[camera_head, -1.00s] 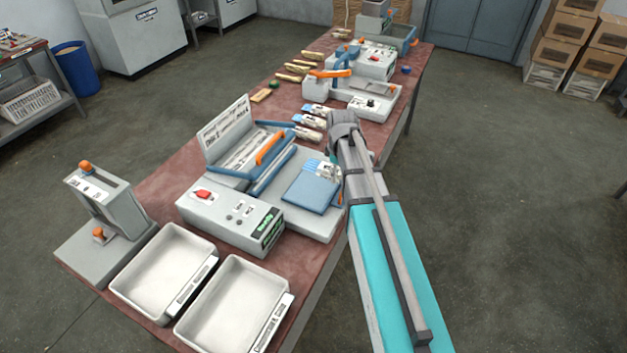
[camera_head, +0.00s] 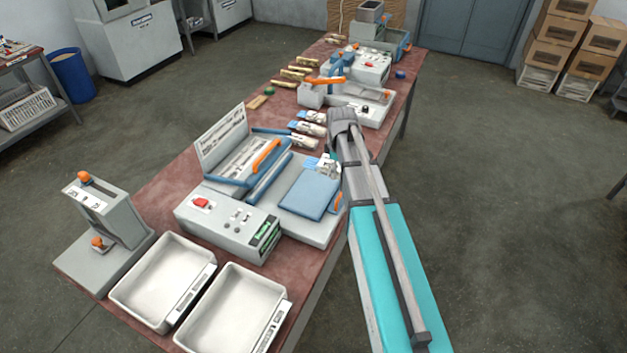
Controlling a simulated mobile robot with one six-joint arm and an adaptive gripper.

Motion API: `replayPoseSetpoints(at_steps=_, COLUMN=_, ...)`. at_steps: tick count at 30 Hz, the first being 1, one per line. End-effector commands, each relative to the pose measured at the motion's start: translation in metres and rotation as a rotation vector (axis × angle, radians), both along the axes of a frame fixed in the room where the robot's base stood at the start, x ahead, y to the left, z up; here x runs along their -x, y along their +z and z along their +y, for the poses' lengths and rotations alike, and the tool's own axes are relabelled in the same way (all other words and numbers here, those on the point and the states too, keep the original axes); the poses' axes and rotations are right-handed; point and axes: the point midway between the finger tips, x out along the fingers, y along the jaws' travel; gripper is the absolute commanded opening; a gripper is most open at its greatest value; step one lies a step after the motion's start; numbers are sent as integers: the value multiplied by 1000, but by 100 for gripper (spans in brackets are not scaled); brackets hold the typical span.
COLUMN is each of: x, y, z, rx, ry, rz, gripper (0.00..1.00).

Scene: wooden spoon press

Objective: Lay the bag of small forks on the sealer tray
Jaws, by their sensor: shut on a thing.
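A small bag with a blue-and-white header (camera_head: 313,163), seemingly the bag of small forks, is at the far edge of the sealer's blue tray (camera_head: 308,195). I cannot tell whether it touches the tray. My gripper (camera_head: 336,172) is at the bag's right end, mostly hidden by my arm, and is shut on it. The tray is a flat blue plate in front of the grey sealer (camera_head: 225,222), whose blue bar has an orange handle (camera_head: 266,154). The bare middle of the tray shows.
Two similar bags (camera_head: 306,128) lie just beyond, on the reddish table (camera_head: 165,190). Another grey machine (camera_head: 350,100) with an orange lever stands farther back. Two empty white bins (camera_head: 165,275) and a grey stand (camera_head: 108,225) are at the near left.

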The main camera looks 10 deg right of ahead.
Motion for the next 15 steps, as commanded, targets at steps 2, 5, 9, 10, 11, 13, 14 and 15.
replayPoseSetpoints(at_steps=2, x=-15, y=-9, z=5, rx=0, ry=1, rz=0, gripper=35)
replayPoseSetpoints(at_steps=5, x=-32, y=-18, z=12, rx=0, ry=1, rz=0, gripper=35)
replayPoseSetpoints(at_steps=9, x=-54, y=-29, z=22, rx=0, ry=2, rz=0, gripper=35)
replayPoseSetpoints(at_steps=10, x=-59, y=-31, z=24, rx=0, ry=1, rz=0, gripper=35)
replayPoseSetpoints(at_steps=11, x=-64, y=-33, z=26, rx=0, ry=1, rz=0, gripper=35)
replayPoseSetpoints(at_steps=13, x=-73, y=-39, z=31, rx=0, ry=0, rz=0, gripper=35)
replayPoseSetpoints(at_steps=14, x=-73, y=-43, z=31, rx=0, ry=0, rz=0, gripper=35)
replayPoseSetpoints(at_steps=15, x=-75, y=-47, z=33, rx=0, ry=0, rz=0, gripper=35)
